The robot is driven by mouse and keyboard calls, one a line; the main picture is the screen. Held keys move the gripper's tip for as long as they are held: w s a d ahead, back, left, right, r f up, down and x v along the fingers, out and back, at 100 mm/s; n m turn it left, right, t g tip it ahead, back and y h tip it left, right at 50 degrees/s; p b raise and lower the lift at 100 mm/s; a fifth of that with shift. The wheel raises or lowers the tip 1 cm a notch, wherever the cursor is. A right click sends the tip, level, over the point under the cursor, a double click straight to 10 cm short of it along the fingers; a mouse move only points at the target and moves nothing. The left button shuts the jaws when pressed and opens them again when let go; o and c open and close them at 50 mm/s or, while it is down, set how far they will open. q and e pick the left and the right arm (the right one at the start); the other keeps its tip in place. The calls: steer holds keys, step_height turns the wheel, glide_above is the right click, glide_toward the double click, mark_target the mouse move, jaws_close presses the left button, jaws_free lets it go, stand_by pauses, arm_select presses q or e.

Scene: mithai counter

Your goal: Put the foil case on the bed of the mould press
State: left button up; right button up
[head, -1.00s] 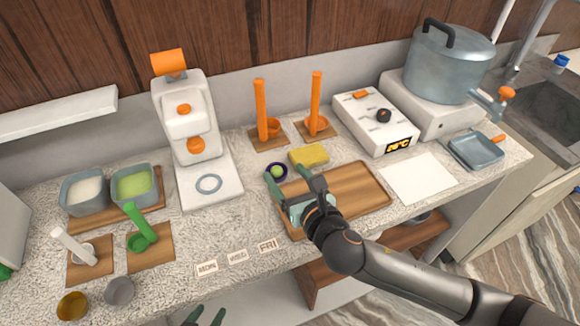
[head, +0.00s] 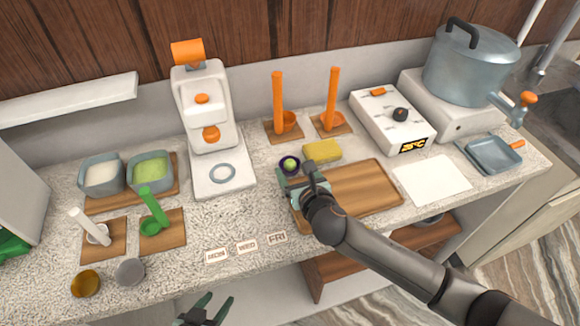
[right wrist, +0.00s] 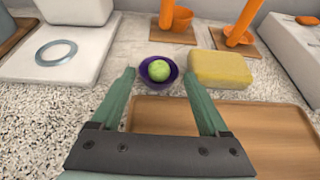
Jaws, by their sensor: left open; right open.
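The foil case (right wrist: 158,84) is a small purple cup with a green ball (right wrist: 159,69) in it. It stands on the counter beside the yellow sponge, and also shows in the head view (head: 289,171). My right gripper (right wrist: 159,74) is open and empty, its fingertips at the near side of the case, one to each side. I cannot tell whether they touch it. The mould press (head: 203,110) is white with orange knobs; its bed (head: 222,187) has a grey ring (head: 222,174) on it, left of the case. My left gripper (head: 212,304) is open at the bottom edge.
A wooden board (head: 365,190) lies right of the case, and a yellow sponge (head: 322,151) is close beside it. Orange scoops (head: 279,105) stand behind. The counter between press and case is clear.

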mark_target(287, 160)
steer(key=shift+x, duration=2.2)
steer(key=c, duration=1.1)
steer(key=shift+r, duration=0.1)
